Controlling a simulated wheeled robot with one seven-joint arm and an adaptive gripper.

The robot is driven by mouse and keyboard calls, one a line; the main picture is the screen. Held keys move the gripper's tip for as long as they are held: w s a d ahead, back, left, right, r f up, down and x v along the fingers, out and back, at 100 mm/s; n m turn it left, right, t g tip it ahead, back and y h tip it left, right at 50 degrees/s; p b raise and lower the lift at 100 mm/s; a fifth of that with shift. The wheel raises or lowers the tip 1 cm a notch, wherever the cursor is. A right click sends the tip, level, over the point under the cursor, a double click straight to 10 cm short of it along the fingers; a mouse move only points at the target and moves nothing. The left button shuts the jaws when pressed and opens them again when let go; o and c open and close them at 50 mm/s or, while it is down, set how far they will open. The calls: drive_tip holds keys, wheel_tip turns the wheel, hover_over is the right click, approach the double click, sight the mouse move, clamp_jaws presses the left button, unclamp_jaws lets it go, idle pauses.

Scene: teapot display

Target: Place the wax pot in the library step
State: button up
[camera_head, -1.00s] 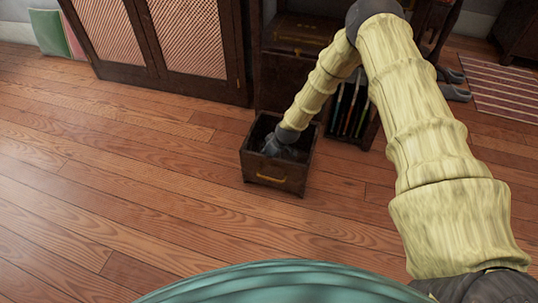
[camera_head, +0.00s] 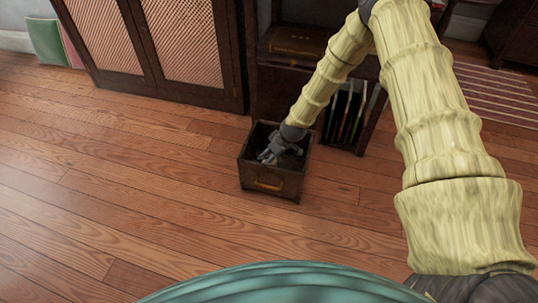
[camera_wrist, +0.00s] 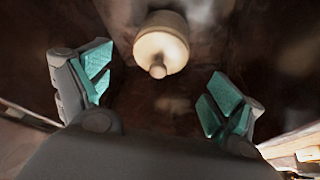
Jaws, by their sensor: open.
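The wax pot (camera_wrist: 162,43) is a cream, rounded pot with a small knob in the wrist view. It lies on the dark floor inside the open-topped wooden box (camera_head: 270,180), which has a brass handle and seems to be the library step. My gripper (camera_head: 270,156) is at the mouth of this box in the head view. In the wrist view my gripper (camera_wrist: 158,86) is open, its teal pads wide apart. The pot is beyond the fingertips and apart from them. In the head view the pot is not discernible.
A dark cabinet (camera_head: 180,50) with lattice doors stands behind on the left. A shelf unit with upright books (camera_head: 347,115) stands right behind the box. A striped rug (camera_head: 495,90) lies at right. The plank floor (camera_head: 110,175) at left is clear.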

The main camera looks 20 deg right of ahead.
drive_tip(key=shift+p+v, duration=0.35)
drive_tip(key=shift+v, duration=1)
